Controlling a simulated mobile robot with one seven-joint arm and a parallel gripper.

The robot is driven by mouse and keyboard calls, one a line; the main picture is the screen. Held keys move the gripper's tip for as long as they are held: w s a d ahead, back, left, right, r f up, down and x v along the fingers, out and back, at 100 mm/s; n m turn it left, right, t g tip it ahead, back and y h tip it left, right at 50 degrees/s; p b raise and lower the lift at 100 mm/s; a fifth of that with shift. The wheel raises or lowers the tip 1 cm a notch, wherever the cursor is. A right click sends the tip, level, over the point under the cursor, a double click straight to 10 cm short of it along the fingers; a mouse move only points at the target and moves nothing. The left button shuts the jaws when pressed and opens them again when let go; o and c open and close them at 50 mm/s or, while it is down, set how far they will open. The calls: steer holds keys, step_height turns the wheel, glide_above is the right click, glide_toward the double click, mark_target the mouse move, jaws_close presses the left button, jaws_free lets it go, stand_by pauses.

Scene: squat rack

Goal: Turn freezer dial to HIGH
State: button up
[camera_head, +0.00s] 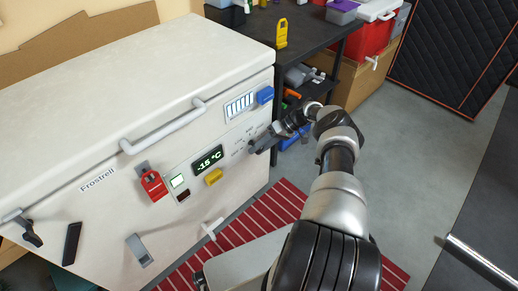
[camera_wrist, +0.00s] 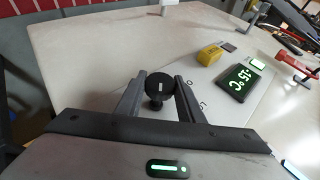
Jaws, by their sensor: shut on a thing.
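The white chest freezer (camera_head: 100,95) stands at the left of the head view, with a display (camera_head: 209,160) reading -15 °C on its front. The black round dial (camera_wrist: 159,84) has a pale mark and sits on the front panel in the wrist view. Small letters show beside the dial, partly hidden by a finger.
A red part (camera_head: 153,185), a yellow block (camera_head: 214,176) and a blue block (camera_head: 265,95) stick out from the freezer front. A long white handle (camera_head: 165,128) runs along the lid. A dark shelf table (camera_head: 300,30) stands behind.

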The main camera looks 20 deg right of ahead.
steer(key=shift+s+a+f, duration=0.15)
steer(key=o, duration=1.1)
steer(key=shift+c, duration=0.2)
steer(key=shift+r, duration=0.2)
